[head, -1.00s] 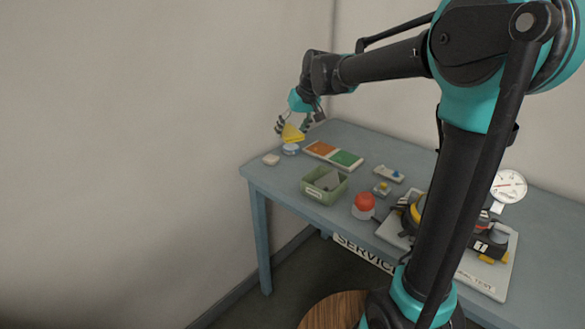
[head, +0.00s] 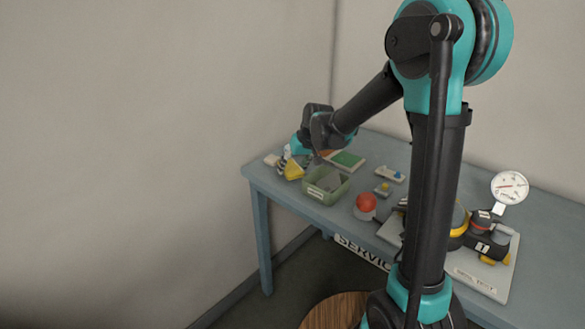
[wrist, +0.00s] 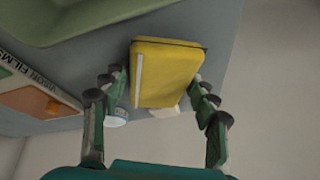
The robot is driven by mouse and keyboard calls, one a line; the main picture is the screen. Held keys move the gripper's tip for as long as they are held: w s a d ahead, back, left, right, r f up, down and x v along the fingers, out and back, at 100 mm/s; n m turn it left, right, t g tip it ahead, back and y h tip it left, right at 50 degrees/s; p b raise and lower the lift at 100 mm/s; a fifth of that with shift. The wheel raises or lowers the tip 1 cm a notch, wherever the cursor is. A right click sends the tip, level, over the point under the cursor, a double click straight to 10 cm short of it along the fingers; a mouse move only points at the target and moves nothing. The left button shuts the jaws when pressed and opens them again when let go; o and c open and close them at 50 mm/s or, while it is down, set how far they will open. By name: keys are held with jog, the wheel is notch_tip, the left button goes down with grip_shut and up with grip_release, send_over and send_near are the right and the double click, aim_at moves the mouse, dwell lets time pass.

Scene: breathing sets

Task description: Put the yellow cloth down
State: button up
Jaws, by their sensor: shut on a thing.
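The yellow cloth (head: 293,171) is a folded, block-like piece at the left end of the table, beside the green bin. In the wrist view the cloth (wrist: 168,75) lies between my fingers, with a pale strip along its left edge. My gripper (head: 290,162) is shut on it; in the wrist view my gripper (wrist: 160,88) has one finger on either side. I cannot tell whether the cloth touches the blue-grey table (head: 270,186).
The green bin (head: 318,190) with grey contents is close on the right. In the wrist view a pale jar (wrist: 116,112) and a whitish piece (wrist: 184,104) are partly hidden near the cloth.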

jog(key=shift+s+f, duration=0.15)
jog(key=shift+f, duration=0.4)
jog(key=o, duration=1.6)
jog(key=shift+f, duration=0.1)
jog(key=shift+c, duration=0.2)
jog(key=shift+r, duration=0.6)
jog(key=v, duration=1.2)
jog(key=shift+a, duration=0.1)
